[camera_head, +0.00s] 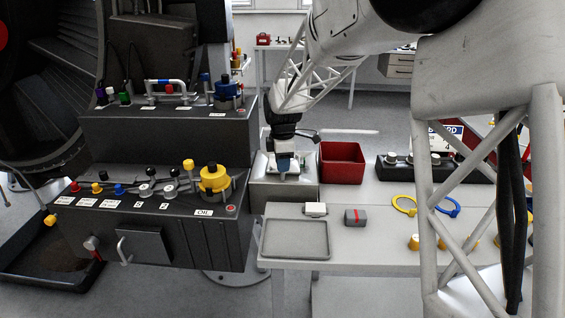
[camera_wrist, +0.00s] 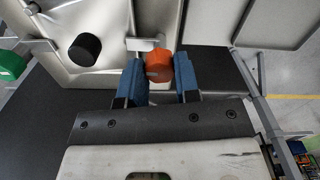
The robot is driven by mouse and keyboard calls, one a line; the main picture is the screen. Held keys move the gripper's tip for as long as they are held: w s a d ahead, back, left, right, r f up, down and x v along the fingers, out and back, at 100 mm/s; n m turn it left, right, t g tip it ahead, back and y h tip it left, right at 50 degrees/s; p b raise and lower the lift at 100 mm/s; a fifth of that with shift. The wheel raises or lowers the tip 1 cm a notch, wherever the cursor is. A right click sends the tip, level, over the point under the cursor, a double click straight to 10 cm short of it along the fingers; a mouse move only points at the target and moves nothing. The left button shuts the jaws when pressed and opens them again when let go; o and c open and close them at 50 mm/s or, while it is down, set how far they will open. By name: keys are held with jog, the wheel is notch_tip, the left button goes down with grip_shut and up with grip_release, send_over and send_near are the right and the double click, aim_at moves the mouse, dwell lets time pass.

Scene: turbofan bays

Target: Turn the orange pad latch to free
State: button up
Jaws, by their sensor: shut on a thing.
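The orange pad latch (camera_wrist: 184,69) shows in the wrist view as a small orange block between the two blue fingers of my gripper (camera_wrist: 161,75). The fingers are shut on it, one on each side. Part of the latch is hidden behind the fingers, so its exact turn angle cannot be told. In the head view my gripper (camera_head: 288,174) points down into an open grey metal box (camera_head: 263,194) beside the dark console. The latch cannot be made out in the head view.
A red bin (camera_head: 342,163) stands right of the metal box. A grey tray (camera_head: 296,240) lies in front. The dark console (camera_head: 150,225) with levers and knobs stands close on the left. In the wrist view a black knob (camera_wrist: 84,48) sits left of the fingers.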

jog(key=m, duration=1.7)
jog(key=shift+r, duration=0.1)
jog(key=shift+m, duration=0.3)
dwell(0.3)
jog(key=o, duration=0.9)
